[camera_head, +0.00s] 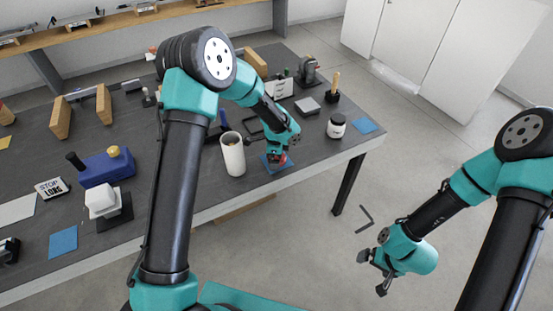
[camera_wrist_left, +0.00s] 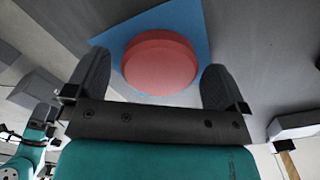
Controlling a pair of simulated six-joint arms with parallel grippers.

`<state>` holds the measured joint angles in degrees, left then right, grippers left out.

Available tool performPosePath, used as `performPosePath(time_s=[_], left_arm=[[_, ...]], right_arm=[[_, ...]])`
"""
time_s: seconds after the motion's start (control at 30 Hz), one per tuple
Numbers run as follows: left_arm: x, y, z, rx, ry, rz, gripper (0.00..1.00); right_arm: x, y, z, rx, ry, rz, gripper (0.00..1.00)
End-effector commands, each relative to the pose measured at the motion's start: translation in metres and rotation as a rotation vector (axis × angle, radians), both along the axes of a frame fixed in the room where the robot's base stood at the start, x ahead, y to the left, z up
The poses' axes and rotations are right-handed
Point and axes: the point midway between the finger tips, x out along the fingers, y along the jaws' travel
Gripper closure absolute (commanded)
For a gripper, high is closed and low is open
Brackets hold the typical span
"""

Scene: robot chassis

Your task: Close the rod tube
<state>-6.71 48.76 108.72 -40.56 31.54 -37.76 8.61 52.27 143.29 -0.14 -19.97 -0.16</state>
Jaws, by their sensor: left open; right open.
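A white upright tube (camera_head: 233,158) stands near the front edge of the table, with its top open and something yellowish inside. A round red cap (camera_wrist_left: 160,63) lies on a blue square mat (camera_wrist_left: 190,20) to the right of the tube. In the head view the cap is mostly hidden by my left gripper (camera_head: 277,160), which is over the mat (camera_head: 284,169). In the left wrist view my left gripper (camera_wrist_left: 157,62) is open, with one finger at each side of the cap. My right gripper (camera_head: 374,274) is open and empty, off the table over the floor.
A black-and-white jar (camera_head: 336,126) and a grey block (camera_head: 307,107) stand right of the left gripper. A blue box (camera_head: 106,168) and white block (camera_head: 101,202) stand to the left. My left arm crosses the table between them and the tube. The table's front edge is close.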

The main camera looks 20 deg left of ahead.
Motion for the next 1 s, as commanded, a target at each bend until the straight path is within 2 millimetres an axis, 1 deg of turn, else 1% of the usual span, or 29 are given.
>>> performPosePath(time_s=[0.13, 0.17, 0.6, 0.63, 0.87, 1.0], left_arm=[[0.0, 0.0, 0.0002, 0.0, 0.0, 0.0, 0.0], [0.0, -0.0001, 0.0002, 0.0, 0.0, 0.0, 0.02], [0.0001, -0.0001, 0.0004, 0.0, 0.0, 0.0, 0.44], [0.0001, -0.0001, 0.0004, 0.0, 0.0, 0.0, 0.46], [0.0002, -0.0001, 0.001, 0.0, -0.001, 0.0, 0.46], [0.0008, -0.0002, 0.0084, -0.001, -0.003, 0.0, 0.46]], right_arm=[[0.0, 0.0, 0.0, 0.0, 0.0, 0.0, 0.0], [0.0, 0.0, 0.0, 0.0, 0.0, 0.0, 0.0], [0.0, 0.0, 0.0, 0.0, 0.0, 0.0, 0.0], [0.0, 0.0, 0.0, 0.0, 0.0, 0.0, 0.0], [0.0, 0.0, 0.0, 0.0, 0.0, 0.0, 0.0], [0.0, 0.0, 0.0, 0.0, 0.0, 0.0, 0.0]])
